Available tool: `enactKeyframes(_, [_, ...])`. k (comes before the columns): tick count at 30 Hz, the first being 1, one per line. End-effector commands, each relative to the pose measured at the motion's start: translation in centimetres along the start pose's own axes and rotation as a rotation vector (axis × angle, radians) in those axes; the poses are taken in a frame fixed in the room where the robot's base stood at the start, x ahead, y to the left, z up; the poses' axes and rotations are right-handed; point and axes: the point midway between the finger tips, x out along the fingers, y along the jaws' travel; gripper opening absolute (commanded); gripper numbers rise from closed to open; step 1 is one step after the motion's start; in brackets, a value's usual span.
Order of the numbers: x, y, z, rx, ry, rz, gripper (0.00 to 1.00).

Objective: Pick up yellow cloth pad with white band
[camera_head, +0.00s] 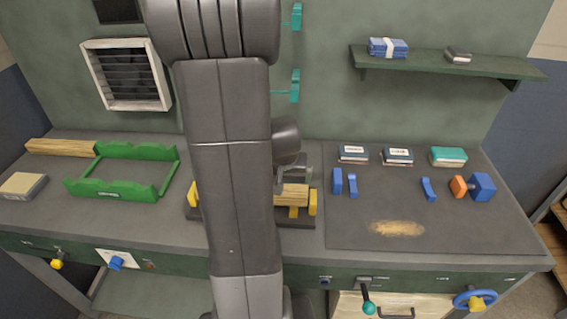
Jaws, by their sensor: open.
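I cannot make out a yellow cloth pad with a white band in the head view; my arm hides part of the bench. A folded blue pad with a white band (388,48) lies on the wall shelf at the upper right. A tan block with a grey side (22,186) lies at the bench's far left; I cannot tell whether it is cloth. My gripper (302,174) is open, partly hidden behind my arm, just above or behind a wooden piece (291,195) between yellow jaws (313,202). I see nothing held in it.
A green cradle (122,192) and a wooden beam (60,147) are on the left. Small boxes (397,157), blue blocks (337,181) and an orange-and-blue tool (481,187) lie on the right mat. Sawdust (397,228) is at its front. The shelf (430,62) projects from the wall.

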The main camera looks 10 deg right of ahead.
Motion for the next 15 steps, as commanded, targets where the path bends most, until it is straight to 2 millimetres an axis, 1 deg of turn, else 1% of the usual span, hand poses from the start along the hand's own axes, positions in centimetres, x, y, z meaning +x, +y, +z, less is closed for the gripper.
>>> enactKeyframes(1, [1.0,0.0,0.3,0.001,0.0,0.0,1.0])
enactKeyframes(6, [2.3,0.0,0.6,0.003,0.002,-0.001,1.0])
enactKeyframes(9, [2.6,0.0,0.7,0.004,0.003,-0.001,1.0])
enactKeyframes(12, [2.7,0.0,0.1,0.005,0.003,-0.001,1.0])
enactKeyframes(15, [3.0,0.0,-1.1,0.005,0.002,0.0,1.0])
